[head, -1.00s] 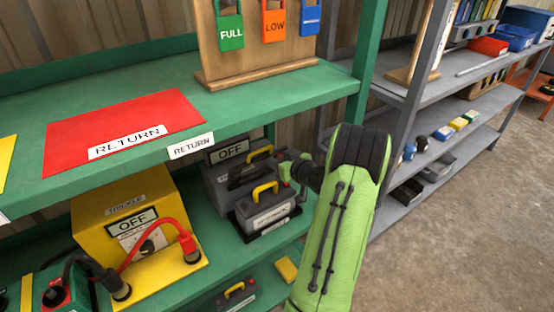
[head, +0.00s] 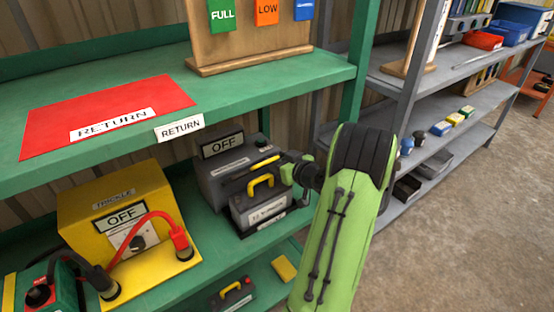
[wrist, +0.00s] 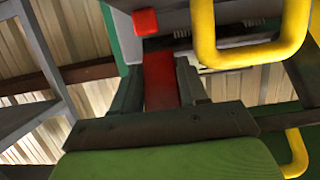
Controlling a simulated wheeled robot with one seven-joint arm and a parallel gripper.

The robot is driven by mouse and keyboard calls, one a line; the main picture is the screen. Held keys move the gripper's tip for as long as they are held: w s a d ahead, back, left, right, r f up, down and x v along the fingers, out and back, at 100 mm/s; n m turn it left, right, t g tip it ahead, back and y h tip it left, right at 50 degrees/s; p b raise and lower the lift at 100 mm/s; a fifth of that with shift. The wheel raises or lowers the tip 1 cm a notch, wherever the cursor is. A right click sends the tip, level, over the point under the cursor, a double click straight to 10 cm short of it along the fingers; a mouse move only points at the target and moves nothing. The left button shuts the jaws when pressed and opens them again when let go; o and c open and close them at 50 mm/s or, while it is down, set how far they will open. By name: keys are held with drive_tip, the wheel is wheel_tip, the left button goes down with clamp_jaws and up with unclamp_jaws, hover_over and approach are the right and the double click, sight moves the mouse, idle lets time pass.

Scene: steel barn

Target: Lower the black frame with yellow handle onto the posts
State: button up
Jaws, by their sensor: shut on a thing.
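The black frame (head: 238,175) shows as a dark bar with a yellow handle (head: 266,160). It is just above and behind a grey battery (head: 246,215) on the green shelf, which has its own yellow handle (head: 262,183). My gripper (head: 287,169) reaches in from the right at the frame's end. In the wrist view my gripper (wrist: 160,72) is shut on a red strip that looks like part of the frame; a large yellow handle (wrist: 206,38) is close by. The posts are not clearly visible, and I cannot tell whether the frame touches them.
A grey box with an OFF sign (head: 222,145) stands behind the battery. A yellow charger (head: 85,215) with red and black clamps is to the left. The green upper shelf (head: 270,85), with a red RETURN mat (head: 60,120), overhangs from behind. A grey rack stands right.

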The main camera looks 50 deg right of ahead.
drive_tip(key=shift+s+a+f, duration=0.1)
drive_tip(key=shift+s+f, duration=0.2)
drive_tip(key=shift+f, duration=0.25)
drive_tip(key=o, duration=0.7)
drive_tip(key=shift+f, duration=0.1)
drive_tip(key=p+v, duration=0.1)
drive_tip(key=v, duration=1.5)
drive_tip(key=shift+w, duration=0.1)
